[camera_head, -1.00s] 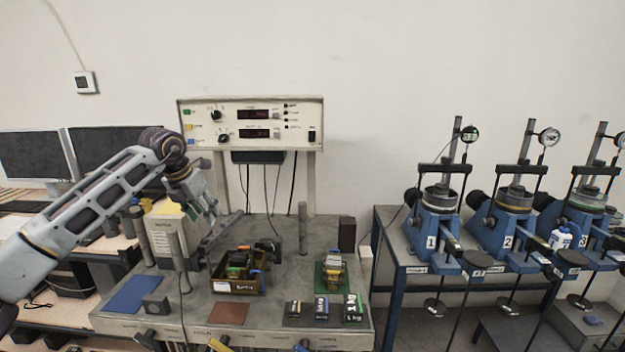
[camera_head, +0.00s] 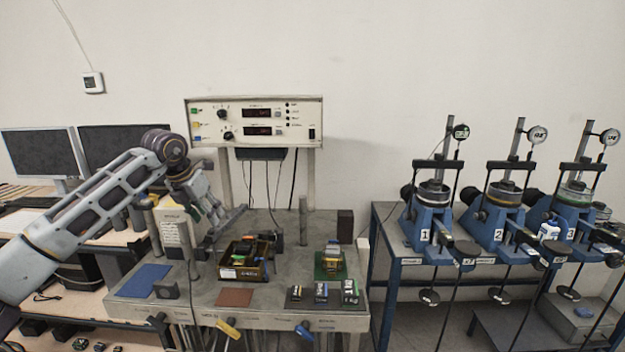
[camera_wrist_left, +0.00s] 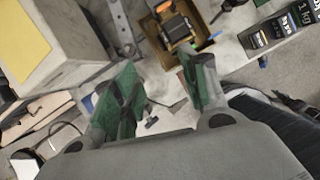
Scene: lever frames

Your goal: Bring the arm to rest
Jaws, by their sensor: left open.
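My left arm comes in from the left in the head view. Its gripper (camera_head: 212,212) hangs over the left part of the grey bench (camera_head: 205,293), beside a slanted metal bar and left of a brown bin (camera_head: 228,272). In the left wrist view the green-padded fingers of the gripper (camera_wrist_left: 162,68) stand apart with nothing held between them. The bin (camera_wrist_left: 212,40) lies beyond the fingertips there. My right gripper is not in view.
An instrument panel (camera_head: 255,121) stands behind the bench. A blue mat (camera_head: 143,280), a brown mat (camera_head: 235,297), a green mat (camera_head: 330,273) and labelled weights (camera_head: 321,291) lie on it. Blue lever frames (camera_head: 428,228) stand at right. Posts rise near the arm.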

